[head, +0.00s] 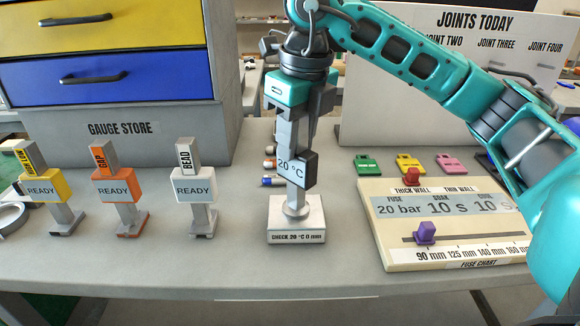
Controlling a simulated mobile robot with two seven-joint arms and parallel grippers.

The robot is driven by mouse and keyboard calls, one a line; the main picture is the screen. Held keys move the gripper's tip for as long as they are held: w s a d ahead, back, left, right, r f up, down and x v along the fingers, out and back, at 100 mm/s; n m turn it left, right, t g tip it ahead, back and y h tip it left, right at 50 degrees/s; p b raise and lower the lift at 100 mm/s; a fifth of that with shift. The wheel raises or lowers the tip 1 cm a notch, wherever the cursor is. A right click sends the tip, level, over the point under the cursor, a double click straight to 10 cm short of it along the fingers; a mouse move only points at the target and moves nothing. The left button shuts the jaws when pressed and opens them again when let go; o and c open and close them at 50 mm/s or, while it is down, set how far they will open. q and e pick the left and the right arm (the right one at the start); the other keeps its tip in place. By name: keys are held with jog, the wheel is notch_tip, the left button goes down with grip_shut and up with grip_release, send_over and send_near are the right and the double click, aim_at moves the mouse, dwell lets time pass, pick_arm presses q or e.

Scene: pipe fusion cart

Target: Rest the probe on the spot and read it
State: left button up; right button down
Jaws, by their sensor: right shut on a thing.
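My right gripper (302,100) is shut on a grey probe (286,142) with a dark display box (298,168) reading "20 °C". The probe stands about upright, its lower end at the round spot on top of a white check block (297,234) labelled "CHECK 20 °C 0 mm". It looks to be touching the spot, though the exact contact is hard to tell. My left gripper does not show.
Yellow (43,188), orange (118,188) and white (195,187) gauges marked "READY" stand to the left. A fuse chart board (400,250) with red and purple sliders lies right. Coloured tags (410,163) lie behind it. A drawer cabinet (120,130) stands back left.

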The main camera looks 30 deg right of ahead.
jog(key=shift+f, duration=0.1)
dwell(0.3)
jog(key=shift+r+p, duration=2.9)
jog(key=shift+r, duration=0.7)
jog(key=shift+f, duration=0.1)
